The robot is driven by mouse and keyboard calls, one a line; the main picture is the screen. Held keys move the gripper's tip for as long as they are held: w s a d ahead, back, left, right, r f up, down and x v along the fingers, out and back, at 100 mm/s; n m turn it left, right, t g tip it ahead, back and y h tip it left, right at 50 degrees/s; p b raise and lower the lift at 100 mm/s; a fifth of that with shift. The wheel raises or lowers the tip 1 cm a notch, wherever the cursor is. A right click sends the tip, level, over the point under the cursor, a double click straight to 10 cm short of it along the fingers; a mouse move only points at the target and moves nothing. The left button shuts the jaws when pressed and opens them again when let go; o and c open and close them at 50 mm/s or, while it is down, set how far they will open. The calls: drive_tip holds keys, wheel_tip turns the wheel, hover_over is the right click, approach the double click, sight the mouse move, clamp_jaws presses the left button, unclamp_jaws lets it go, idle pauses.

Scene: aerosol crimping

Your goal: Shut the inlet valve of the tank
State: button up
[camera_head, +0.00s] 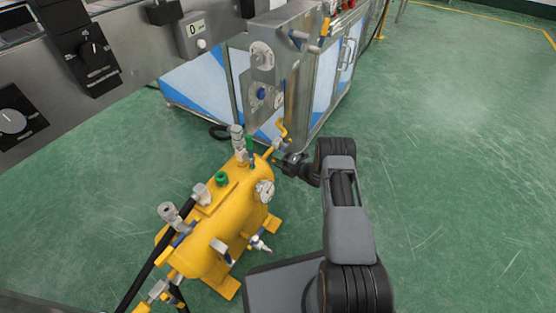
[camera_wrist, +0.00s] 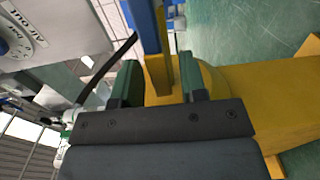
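The yellow tank (camera_head: 215,235) lies on its side on the floor, with several fittings and valves on it. A yellow pipe (camera_head: 279,136) rises at its far right end. A valve with a blue part (camera_head: 184,237) is at the near left end. I cannot tell which valve is the inlet. My gripper (camera_head: 284,164) is beside the far right end, near the yellow pipe. In the wrist view its two dark green fingers (camera_wrist: 158,80) are apart. A yellow bar (camera_wrist: 160,75) with a blue part (camera_wrist: 145,28) above shows between them; contact is unclear.
A pressure gauge (camera_head: 265,191) sits on the tank's right side. A blue and white machine cabinet (camera_head: 205,80) stands behind. A grey control panel with knobs (camera_head: 90,55) crosses the upper left. The green floor on the right is clear.

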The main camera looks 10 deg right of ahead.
clamp_jaws()
drive_tip(key=shift+a, duration=0.1)
idle(0.3)
